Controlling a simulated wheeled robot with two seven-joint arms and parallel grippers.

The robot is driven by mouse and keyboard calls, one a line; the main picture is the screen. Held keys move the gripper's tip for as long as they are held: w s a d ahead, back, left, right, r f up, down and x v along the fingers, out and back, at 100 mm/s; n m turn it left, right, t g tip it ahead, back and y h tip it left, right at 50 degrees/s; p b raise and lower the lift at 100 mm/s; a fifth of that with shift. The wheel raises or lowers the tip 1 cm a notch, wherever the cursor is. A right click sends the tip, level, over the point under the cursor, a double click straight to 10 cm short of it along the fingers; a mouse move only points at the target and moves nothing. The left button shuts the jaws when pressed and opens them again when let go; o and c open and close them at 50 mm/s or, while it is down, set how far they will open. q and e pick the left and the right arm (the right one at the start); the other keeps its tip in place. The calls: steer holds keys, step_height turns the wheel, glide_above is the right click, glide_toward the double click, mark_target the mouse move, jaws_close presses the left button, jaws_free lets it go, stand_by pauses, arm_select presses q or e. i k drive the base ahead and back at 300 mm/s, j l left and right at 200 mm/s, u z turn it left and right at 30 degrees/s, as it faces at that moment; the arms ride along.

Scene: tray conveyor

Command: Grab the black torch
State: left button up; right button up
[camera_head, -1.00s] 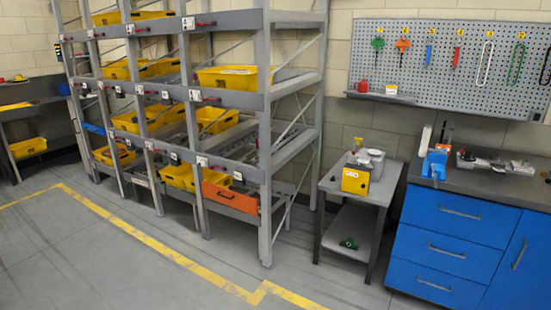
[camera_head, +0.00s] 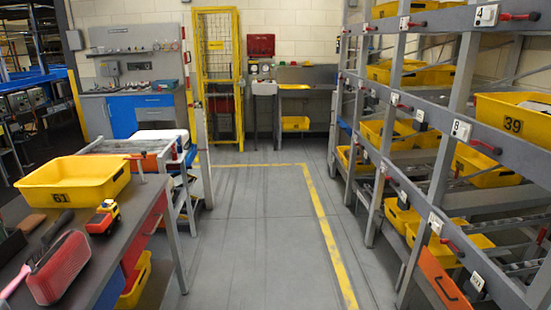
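Several dark items lie on the workbench (camera_head: 130,228) at the left. One is a slim black object (camera_head: 57,227) in front of a yellow bin, possibly the black torch, but it is too small to be sure. Another dark item (camera_head: 32,222) lies left of it, and a larger dark shape (camera_head: 10,245) is at the picture's left edge. Neither of my grippers is in view.
The yellow bin marked 61 (camera_head: 75,182), a yellow and red tool (camera_head: 103,217) and a red case (camera_head: 60,268) are on the workbench. A rack of yellow bins (camera_head: 460,130) lines the right. The floor (camera_head: 260,240) between is clear.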

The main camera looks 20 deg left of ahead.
mark_target(65, 217)
steer(key=i+j+u, duration=0.2)
steer(key=i+u, duration=0.7)
steer(key=i, duration=0.15)
steer(key=i+l+u, duration=0.2)
steer(key=i+u, duration=0.45)
steer(key=u, duration=0.3)
steer(key=i+l+u, duration=0.1)
steer(key=u, duration=0.35)
steer(key=i+l+u, duration=0.2)
steer(key=u, duration=0.3)
steer(key=i+l+u, duration=0.25)
steer(key=u, duration=0.25)
steer(key=i+l+u, duration=0.15)
steer(key=u, duration=0.35)
steer(key=l+u, duration=0.75)
steer(key=u, duration=0.2)
